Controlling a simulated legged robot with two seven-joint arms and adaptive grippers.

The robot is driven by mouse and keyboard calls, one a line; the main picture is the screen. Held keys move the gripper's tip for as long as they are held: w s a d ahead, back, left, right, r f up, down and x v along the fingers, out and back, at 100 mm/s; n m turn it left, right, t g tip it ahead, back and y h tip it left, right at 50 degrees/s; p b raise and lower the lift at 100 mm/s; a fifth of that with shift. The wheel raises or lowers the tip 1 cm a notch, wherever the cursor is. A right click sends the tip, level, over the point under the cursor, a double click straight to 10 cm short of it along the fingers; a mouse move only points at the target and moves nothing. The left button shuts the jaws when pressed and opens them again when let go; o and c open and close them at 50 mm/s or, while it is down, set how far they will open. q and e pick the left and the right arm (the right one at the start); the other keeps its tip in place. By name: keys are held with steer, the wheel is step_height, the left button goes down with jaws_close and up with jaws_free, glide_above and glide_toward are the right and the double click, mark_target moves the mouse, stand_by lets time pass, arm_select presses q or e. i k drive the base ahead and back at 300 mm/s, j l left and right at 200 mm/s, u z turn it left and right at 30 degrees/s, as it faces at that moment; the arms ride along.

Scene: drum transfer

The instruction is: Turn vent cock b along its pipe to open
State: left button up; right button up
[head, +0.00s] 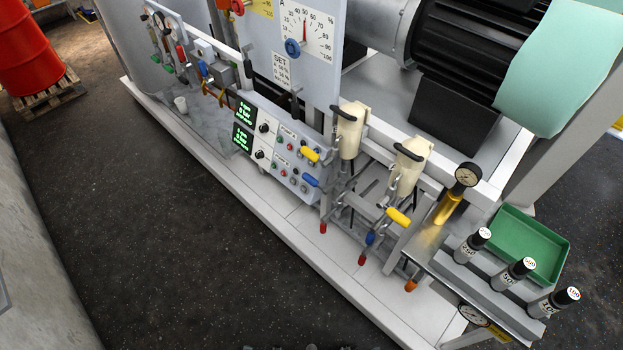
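In the head view two cream canisters with black handles, a left one (348,137) and a right one (407,172), stand over a pipe frame. Near them are cocks with coloured levers: a yellow lever (310,155) and a blue lever (311,180) by the left one, a yellow lever (398,217) and a small blue part (370,238) by the right one. Red tips (323,228) and (362,260) and an orange tip (410,286) sit lower. No label for vent cock b is readable, so I cannot tell which it is. Neither gripper is in view.
A control box (275,140) with green displays stands left of the canisters. The dark floor (190,235) in front is clear.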

mark_target(312, 154)
steer(key=z, duration=0.65)
steer(key=i+j+z, duration=0.1)
steer(key=j+z, duration=0.15)
steer(key=z, duration=0.2)
steer(key=j+z, duration=0.2)
steer(key=z, duration=0.3)
steer(key=j+z, duration=0.3)
steer(key=z, duration=0.15)
steer(key=j+z, duration=0.25)
steer(key=z, duration=0.25)
steer(key=k+j+z, duration=0.1)
steer(key=z, duration=0.35)
steer(key=j, duration=0.1)
